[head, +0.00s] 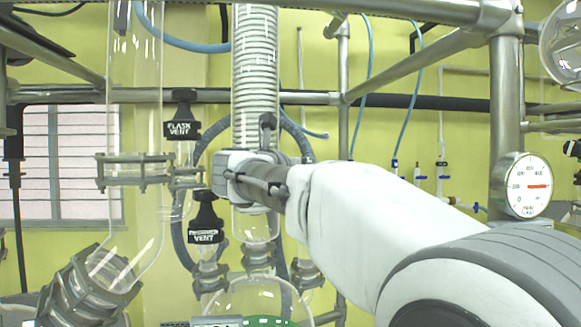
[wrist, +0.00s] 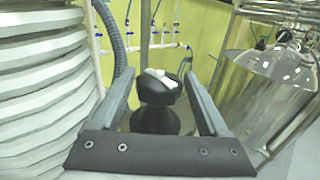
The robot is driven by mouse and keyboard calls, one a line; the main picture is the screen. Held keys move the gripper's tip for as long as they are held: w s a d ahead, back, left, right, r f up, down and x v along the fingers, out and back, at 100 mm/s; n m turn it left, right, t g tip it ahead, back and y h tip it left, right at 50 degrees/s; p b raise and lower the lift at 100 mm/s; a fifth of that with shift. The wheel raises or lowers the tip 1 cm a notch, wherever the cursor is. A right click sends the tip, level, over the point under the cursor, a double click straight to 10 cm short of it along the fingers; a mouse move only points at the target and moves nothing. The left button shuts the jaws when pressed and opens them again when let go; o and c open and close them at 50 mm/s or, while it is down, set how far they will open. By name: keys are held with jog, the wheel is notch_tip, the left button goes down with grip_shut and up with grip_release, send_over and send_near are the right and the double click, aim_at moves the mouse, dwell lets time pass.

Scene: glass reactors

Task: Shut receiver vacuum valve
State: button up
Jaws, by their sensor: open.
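In the wrist view a black valve knob (wrist: 158,92) with a white mark on its top stands between the two fingers of my gripper (wrist: 160,74). The fingers are apart, with a visible gap on each side of the knob. Its label cannot be read, so I cannot tell which valve it is. In the head view my gripper (head: 232,186) is in front of the glass column, with its fingertips hard to make out. A black knob (head: 268,122) shows just above it. The black receiver vent knob (head: 206,224) is just left of and below my gripper.
The flask vent knob (head: 182,115) is at upper left, near a glass tube (head: 135,60) with a metal clamp (head: 135,170). A coiled condenser (head: 255,60) rises behind my gripper. A round gauge (head: 523,185) and metal frame posts are at right. A large glass vessel (wrist: 275,85) is at right in the wrist view.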

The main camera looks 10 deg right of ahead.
jog(key=shift+f+n+t+y+b, duration=0.2)
jog(key=shift+n+t+y+b, duration=0.2)
jog(key=shift+y+b, duration=0.15)
jog(key=n+t+y, duration=0.1)
jog(key=y, duration=0.1)
jog(key=n+t+y+b, duration=0.1)
jog(key=y, duration=0.1)
jog(key=shift+r+n, duration=0.15)
jog(key=shift+n, duration=0.25)
jog(key=n+t+y+p, duration=0.1)
jog(key=n+y+p, duration=0.1)
jog(key=n+y, duration=0.2)
jog(key=shift+r+y+p, duration=0.15)
jog(key=shift+y+p, duration=0.15)
jog(key=shift+y, duration=0.65)
jog(key=shift+n+y, duration=0.4)
jog(key=shift+y, duration=0.3)
